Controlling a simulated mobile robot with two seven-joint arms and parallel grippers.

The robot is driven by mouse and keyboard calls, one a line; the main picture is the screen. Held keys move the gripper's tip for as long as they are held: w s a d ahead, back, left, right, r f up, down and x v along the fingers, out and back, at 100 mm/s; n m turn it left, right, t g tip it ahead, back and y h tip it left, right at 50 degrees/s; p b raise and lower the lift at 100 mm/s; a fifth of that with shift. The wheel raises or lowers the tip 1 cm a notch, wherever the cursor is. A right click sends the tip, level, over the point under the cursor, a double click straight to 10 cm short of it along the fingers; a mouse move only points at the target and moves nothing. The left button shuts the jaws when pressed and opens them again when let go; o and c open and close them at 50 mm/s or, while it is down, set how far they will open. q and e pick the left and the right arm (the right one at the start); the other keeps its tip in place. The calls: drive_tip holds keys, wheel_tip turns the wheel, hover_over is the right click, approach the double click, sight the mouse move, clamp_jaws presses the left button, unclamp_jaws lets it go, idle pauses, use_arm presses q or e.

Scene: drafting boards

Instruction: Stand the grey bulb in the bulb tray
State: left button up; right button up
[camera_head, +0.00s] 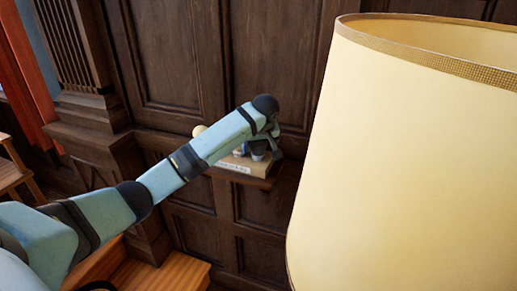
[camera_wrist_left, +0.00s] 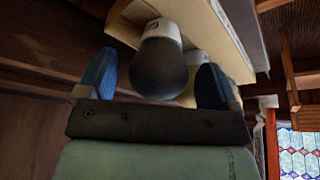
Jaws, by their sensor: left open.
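The grey bulb (camera_wrist_left: 158,72) has a dark grey globe and a white collar. In the left wrist view it sits between the two blue fingertips of my left gripper (camera_wrist_left: 158,84), with gaps on both sides. My left gripper is open. The bulb's collar end points to the pale bulb tray (camera_wrist_left: 215,35); I cannot tell how deep it sits there. In the head view my left gripper (camera_head: 257,151) is at the tray (camera_head: 232,167), largely hiding what is there. My right gripper is not in view.
The tray rests on a small wooden shelf (camera_head: 262,182) against dark panelling. A pale round bulb (camera_head: 199,130) shows behind my arm, and a pale shape (camera_wrist_left: 188,92) shows behind the grey bulb. A large cream lampshade (camera_head: 410,160) fills the right of the head view.

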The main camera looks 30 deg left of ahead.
use_arm(q)
drive_tip(key=v, duration=1)
drive_tip(key=shift+s+r, duration=0.15)
drive_tip(key=shift+d, duration=0.1)
